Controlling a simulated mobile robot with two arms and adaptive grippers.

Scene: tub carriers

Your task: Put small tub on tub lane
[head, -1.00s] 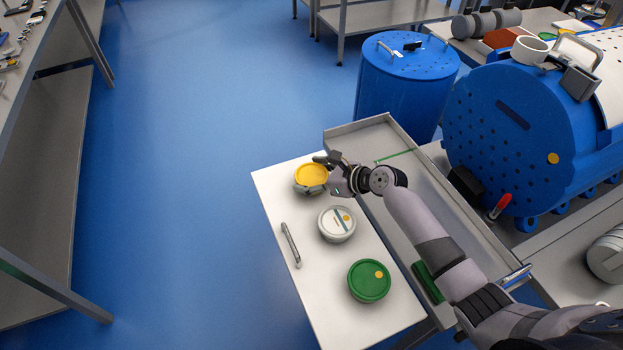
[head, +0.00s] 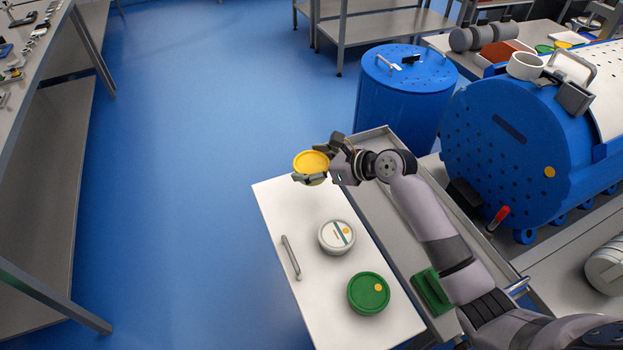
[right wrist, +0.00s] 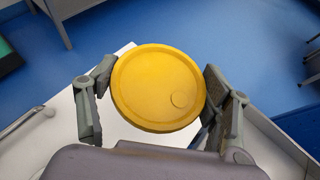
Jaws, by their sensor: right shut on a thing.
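The yellow-lidded tub (head: 311,161) is in my right gripper (head: 315,167), raised above the far end of the white panel (head: 292,200). In the right wrist view the yellow lid (right wrist: 158,88) sits between the two fingers, which press on its opposite sides. A white-lidded tub (head: 337,237) and a green-lidded tub (head: 369,293) stand on the white panel nearer to me. A grey shallow tray (head: 385,222) runs along the panel's right side, partly hidden by my right arm. I cannot tell for sure which surface is the tub lane. My left gripper is out of view.
A green block (head: 431,291) lies in the tray's near part. A metal handle (head: 291,257) is on the panel's left side. A blue drum (head: 405,95) and a large blue perforated cylinder (head: 505,140) stand beyond and right. Open blue floor lies left.

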